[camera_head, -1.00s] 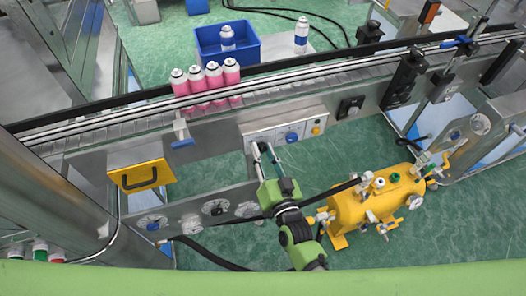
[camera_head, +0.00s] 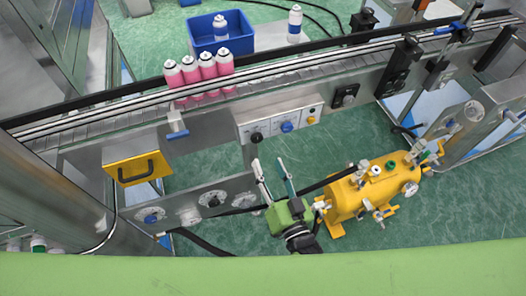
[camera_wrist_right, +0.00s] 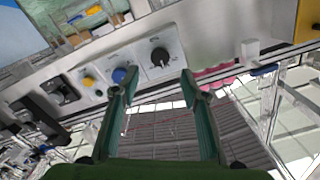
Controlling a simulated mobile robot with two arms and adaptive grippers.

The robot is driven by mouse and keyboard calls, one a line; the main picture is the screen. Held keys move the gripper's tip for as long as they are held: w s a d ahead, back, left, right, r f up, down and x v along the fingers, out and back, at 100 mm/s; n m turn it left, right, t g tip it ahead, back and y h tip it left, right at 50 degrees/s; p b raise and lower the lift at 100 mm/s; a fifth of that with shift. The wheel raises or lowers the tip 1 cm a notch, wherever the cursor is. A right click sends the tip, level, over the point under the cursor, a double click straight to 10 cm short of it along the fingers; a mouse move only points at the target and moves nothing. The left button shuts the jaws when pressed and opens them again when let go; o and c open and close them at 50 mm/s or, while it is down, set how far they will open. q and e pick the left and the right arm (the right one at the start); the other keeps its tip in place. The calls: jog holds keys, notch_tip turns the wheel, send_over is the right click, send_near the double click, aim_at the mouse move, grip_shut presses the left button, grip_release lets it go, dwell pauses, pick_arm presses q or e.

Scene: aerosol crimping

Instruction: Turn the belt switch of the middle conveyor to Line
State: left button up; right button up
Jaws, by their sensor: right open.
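The control panel (camera_head: 272,128) is a light plate on the side of the conveyor (camera_head: 130,113). It carries a black rotary knob (camera_head: 256,137), a blue knob (camera_head: 287,127) and a yellow button (camera_head: 311,119). The black knob, with small printed marks around it, shows larger in the right wrist view (camera_wrist_right: 160,57); the lettering is too small to read. My right gripper (camera_head: 267,164) is open and empty, its fingertips just below the panel and apart from the knobs. In the right wrist view its fingers (camera_wrist_right: 150,84) frame the space below the black and blue knobs. My left gripper is not in view.
A yellow tank (camera_head: 372,190) with valves stands right of my right gripper. Several pink cans (camera_head: 199,72) stand on the conveyor. A yellow panel with a black handle (camera_head: 138,170) is at left, with dials (camera_head: 211,198) below. Green floor is open between panel and tank.

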jog(key=shift+v, duration=1.45)
jog(key=s+d+f+n+g+h, duration=0.1)
jog(key=s+d+f+g, duration=0.15)
jog(key=f, duration=0.75)
jog(key=s+d+f+n+g+h, duration=0.1)
jog(key=s+d+f+g, duration=0.2)
jog(key=f, duration=0.7)
jog(key=s+d+f+n+g, duration=0.1)
jog(key=s+d+f+g, duration=0.2)
jog(key=f, duration=0.7)
jog(key=s+d+f+g+h, duration=0.1)
jog(key=s+d+f+g, duration=0.1)
jog(key=s+f, duration=0.3)
jog(key=s+d+f+g+h, duration=0.1)
jog(key=s+d+f+g, duration=0.2)
jog(key=s, duration=0.7)
jog(key=s+d+f+n+g+h, duration=0.1)
jog(key=s+d+f+g, duration=0.1)
jog(key=s+d+f, duration=0.3)
jog(key=s+f, duration=0.2)
jog(key=s, duration=0.1)
jog(key=shift+s+d, duration=0.2)
jog(key=shift+d, duration=0.15)
